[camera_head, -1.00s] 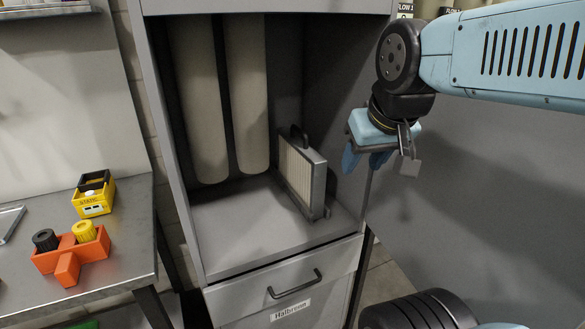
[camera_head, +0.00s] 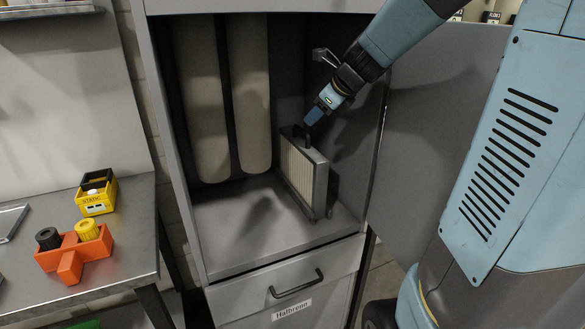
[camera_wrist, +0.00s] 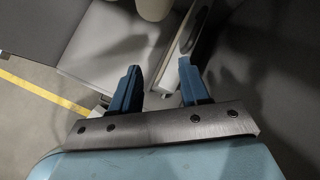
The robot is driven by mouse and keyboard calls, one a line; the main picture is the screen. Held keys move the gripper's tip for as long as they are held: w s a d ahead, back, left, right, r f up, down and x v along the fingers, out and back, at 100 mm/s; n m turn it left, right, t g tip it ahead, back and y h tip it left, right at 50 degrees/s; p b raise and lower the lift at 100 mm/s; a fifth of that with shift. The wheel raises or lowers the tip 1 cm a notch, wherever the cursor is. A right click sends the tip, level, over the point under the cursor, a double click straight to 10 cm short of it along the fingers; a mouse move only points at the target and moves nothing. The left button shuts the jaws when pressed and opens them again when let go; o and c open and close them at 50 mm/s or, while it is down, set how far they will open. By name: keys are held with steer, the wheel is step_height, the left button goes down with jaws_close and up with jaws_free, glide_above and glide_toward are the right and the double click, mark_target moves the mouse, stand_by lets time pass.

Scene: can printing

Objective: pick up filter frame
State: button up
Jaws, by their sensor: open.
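The filter frame (camera_head: 303,172) stands upright on the cabinet floor at the right, a grey frame with a pale pleated face and a dark handle (camera_head: 302,136) on top. In the wrist view the frame (camera_wrist: 182,42) shows beyond the fingers, its top edge running up between them. My gripper (camera_head: 314,117) is inside the cabinet, just above the handle end of the frame, pointing down and left. In the wrist view my gripper (camera_wrist: 160,80) has its two blue fingers spread with nothing between them. Whether a finger touches the handle I cannot tell.
The grey cabinet (camera_head: 235,235) is open, with two tall pale cylinders (camera_head: 248,100) at its back left. Its open door (camera_head: 430,130) is at the right. A metal bench (camera_head: 125,255) at the left holds an orange holder (camera_head: 75,252) and a yellow box (camera_head: 96,192).

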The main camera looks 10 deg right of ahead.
mark_target(301, 131)
steer(key=w+f+m, duration=0.3)
steer(key=w, duration=0.1)
steer(key=w+d+f+m, duration=0.1)
steer(key=w+f+m, duration=0.1)
steer(key=w, duration=0.3)
steer(key=w+f+m, duration=0.3)
steer(key=w, duration=0.1)
steer(key=shift+w+d+f+m+t, duration=0.2)
steer(key=shift+f+m+t, duration=0.1)
steer(key=shift+f+t, duration=0.1)
steer(key=shift+x, duration=2.6)
steer(key=shift+d+f, duration=0.1)
steer(key=shift+d, duration=0.05)
steer(key=shift+c, duration=0.2)
jaws_close()
